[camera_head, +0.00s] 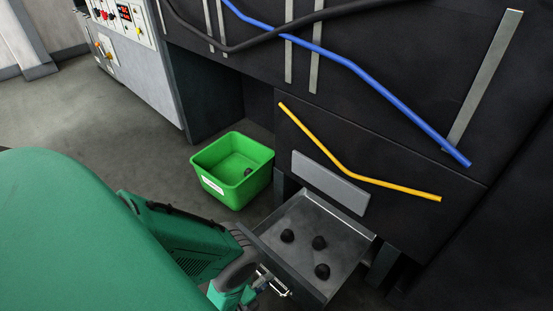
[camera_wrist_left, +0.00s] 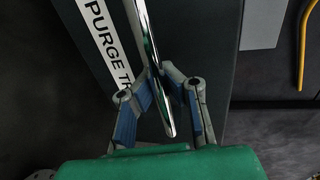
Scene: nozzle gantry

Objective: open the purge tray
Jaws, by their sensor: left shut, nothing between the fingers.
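The purge tray (camera_head: 338,233) is a dark grey drawer, pulled out from under the black machine. Three black lumps lie on its floor. Its front (camera_wrist_left: 205,60) fills much of the left wrist view, with a white label partly reading "PURGE TR" and a shiny bar handle (camera_wrist_left: 143,32). My left gripper (camera_head: 276,284) is at the outside of the tray front. In the left wrist view its fingertips (camera_wrist_left: 160,72) are drawn together at the handle, shut with nothing held. I cannot tell whether they touch the bar. My right gripper is not in view.
A green bin (camera_head: 232,190) with a dark lump inside stands on the floor left of the tray. A grey plate (camera_head: 329,182) and a yellow tube (camera_head: 348,172) are on the machine above it. A control cabinet (camera_head: 140,62) stands at the back left. Floor left of the bin is clear.

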